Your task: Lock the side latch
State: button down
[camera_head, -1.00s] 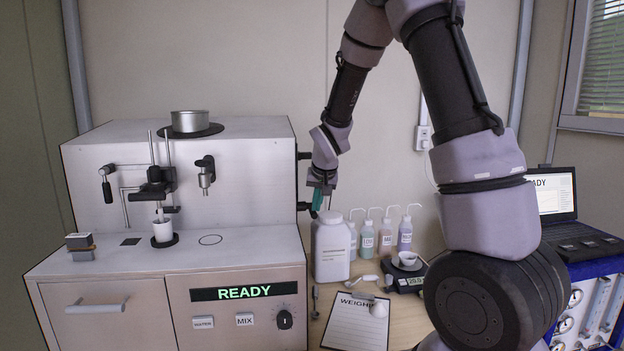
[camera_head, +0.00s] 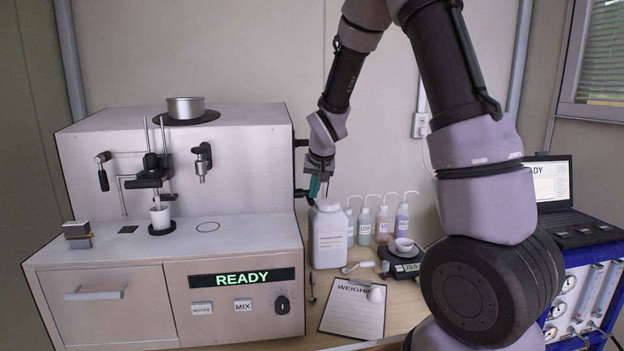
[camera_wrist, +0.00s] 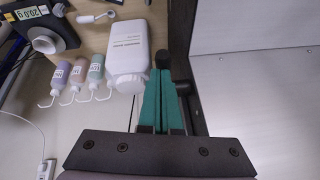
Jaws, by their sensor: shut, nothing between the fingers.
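The soil analyser (camera_head: 240,150) is a white metal machine at the left. Dark latch fittings stick out from its right side; in the wrist view a black latch part (camera_wrist: 183,88) stands beside the teal fingertips, close to or touching them. My gripper (camera_head: 316,188) is at the analyser's right side, above the white bottle. In the wrist view my gripper (camera_wrist: 162,85) has its teal fingers together, with nothing seen between them. The contact and the latch's position are partly hidden by the fingers.
A large white bottle (camera_head: 328,238) stands right below my gripper. Several small wash bottles (camera_head: 382,225), a scale (camera_head: 402,265) and a clipboard (camera_head: 352,312) are on the bench. A laptop (camera_head: 565,200) is at the right. A metal pot (camera_head: 186,108) is on the analyser.

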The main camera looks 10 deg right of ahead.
jog(key=s+r, duration=0.6)
jog(key=s, duration=0.4)
jog(key=shift+d, duration=0.45)
jog(key=shift+d+r, duration=0.1)
jog(key=shift+r, duration=0.05)
jog(key=s+d+r+m, duration=0.1)
jog(key=s+d+r, duration=0.1)
jog(key=s+r, duration=0.5)
jog(key=s+d+r+t+y, duration=0.1)
jog(key=s+d+r, duration=0.2)
jog(key=s+r, duration=0.4)
jog(key=s, duration=0.6)
jog(key=shift+d+r+m+y, duration=0.25)
jog(key=shift+d+m+y, duration=0.05)
jog(key=shift+m, duration=0.1)
jog(key=shift+s, duration=0.1)
